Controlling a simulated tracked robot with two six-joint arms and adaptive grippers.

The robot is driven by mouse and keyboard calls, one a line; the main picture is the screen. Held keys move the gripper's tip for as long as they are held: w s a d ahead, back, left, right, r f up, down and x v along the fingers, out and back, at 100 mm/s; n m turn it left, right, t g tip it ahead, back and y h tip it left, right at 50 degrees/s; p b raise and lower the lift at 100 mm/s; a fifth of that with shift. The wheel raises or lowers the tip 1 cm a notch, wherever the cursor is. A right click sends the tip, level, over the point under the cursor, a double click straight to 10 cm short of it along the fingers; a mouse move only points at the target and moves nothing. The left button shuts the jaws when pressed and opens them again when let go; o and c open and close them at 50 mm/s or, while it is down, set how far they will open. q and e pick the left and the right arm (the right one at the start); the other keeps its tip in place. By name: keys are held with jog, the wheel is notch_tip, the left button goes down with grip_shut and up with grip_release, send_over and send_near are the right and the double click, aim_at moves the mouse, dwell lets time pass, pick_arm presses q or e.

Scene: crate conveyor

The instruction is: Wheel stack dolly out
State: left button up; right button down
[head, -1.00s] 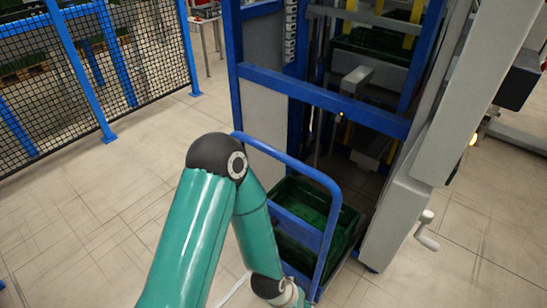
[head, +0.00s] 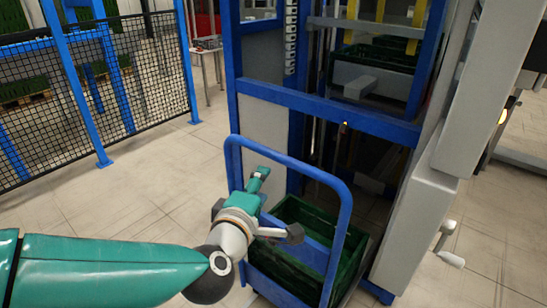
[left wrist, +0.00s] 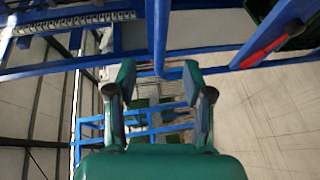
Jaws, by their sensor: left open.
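The dolly has a tall blue push handle (head: 343,215) and stands upright in front of the blue-framed machine. A dark green crate (head: 300,212) sits on it, behind the handle. My left gripper (head: 262,174) is at the upper left part of the handle, below its top bar. In the left wrist view, my left gripper (left wrist: 160,92) has its two fingers spread, with nothing held between them. A blue bar (left wrist: 158,35) runs down toward the gap between them; I cannot tell whether they touch it. My right gripper is not in view.
The blue-framed machine (head: 330,107) rises behind the dolly, with grey housings (head: 410,220) and a crank (head: 447,245) on its right. The tiled floor (head: 130,185) between fence and dolly is clear.

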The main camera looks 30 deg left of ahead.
aim_at(278, 160)
pick_arm(q)
jog(key=p+x, duration=0.1)
jog(key=x, duration=1.5)
jog(key=shift+w+f, duration=0.1)
jog(key=shift+f, duration=0.1)
grip_shut()
